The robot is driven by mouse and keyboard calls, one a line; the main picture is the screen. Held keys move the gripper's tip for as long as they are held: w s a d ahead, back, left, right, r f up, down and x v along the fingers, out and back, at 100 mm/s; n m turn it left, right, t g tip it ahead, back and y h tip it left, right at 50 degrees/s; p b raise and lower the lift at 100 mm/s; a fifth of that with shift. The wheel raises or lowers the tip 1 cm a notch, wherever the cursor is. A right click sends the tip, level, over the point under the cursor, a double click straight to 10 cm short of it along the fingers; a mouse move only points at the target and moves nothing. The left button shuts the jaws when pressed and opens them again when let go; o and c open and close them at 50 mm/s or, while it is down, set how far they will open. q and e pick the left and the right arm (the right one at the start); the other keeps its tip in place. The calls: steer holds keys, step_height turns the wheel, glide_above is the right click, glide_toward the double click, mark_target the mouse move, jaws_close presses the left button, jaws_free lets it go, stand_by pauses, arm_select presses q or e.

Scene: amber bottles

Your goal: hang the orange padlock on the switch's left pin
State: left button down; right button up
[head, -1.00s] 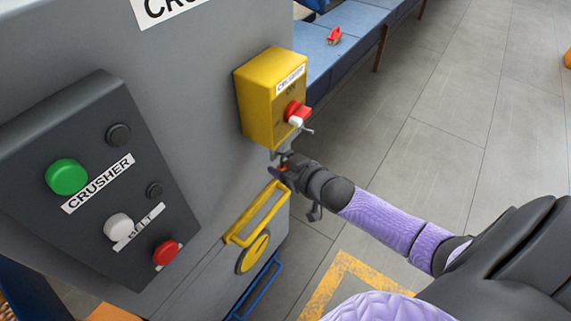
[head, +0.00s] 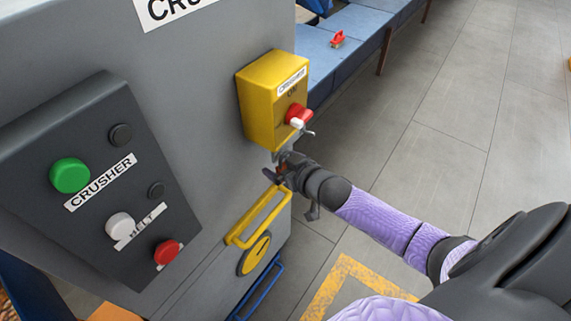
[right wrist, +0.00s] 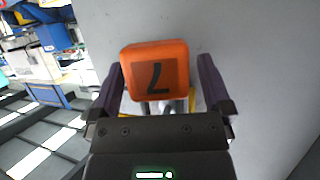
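The orange padlock (right wrist: 155,70), with a dark mark on its face, sits between the two fingers of my right gripper in the right wrist view. A gap shows between it and the right-hand finger, so the gripper looks open around it. I cannot make out a left pin clearly. My left gripper is out of view.
A dark panel (head: 100,200) with green, white and red buttons is at left on the grey cabinet. A yellow handle (head: 258,215) is below my right gripper. A red item (head: 338,38) lies on the blue bench (head: 350,18). Open floor is at right.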

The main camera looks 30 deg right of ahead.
steer(key=shift+r, duration=0.25)
steer(key=shift+s+a+r+p, duration=0.1)
steer(key=shift+s+r+p, duration=0.05)
steer(key=shift+p, duration=0.2)
steer(key=p+v, duration=0.4)
steer(key=v, duration=0.5)
steer(key=s+f+g+h+b, duration=0.1)
steer(key=s+f+g, duration=0.2)
steer(key=s+f, duration=0.5)
steer(key=s+f+g+h, duration=0.1)
steer(key=s+f+g, duration=0.25)
steer(key=f, duration=0.75)
steer(key=s+a+f+g, duration=0.2)
steer(key=s+f, duration=0.1)
steer(key=s, duration=0.3)
steer(key=s+a+f+n+g, duration=0.1)
steer(key=s+a+f+g, duration=0.1)
steer(key=s, duration=0.5)
steer(key=s+a+f+g, duration=0.2)
steer(key=s+a+f, duration=0.1)
steer(key=s+f, duration=0.2)
steer(key=shift+s, duration=1.1)
steer(key=shift+d, duration=0.1)
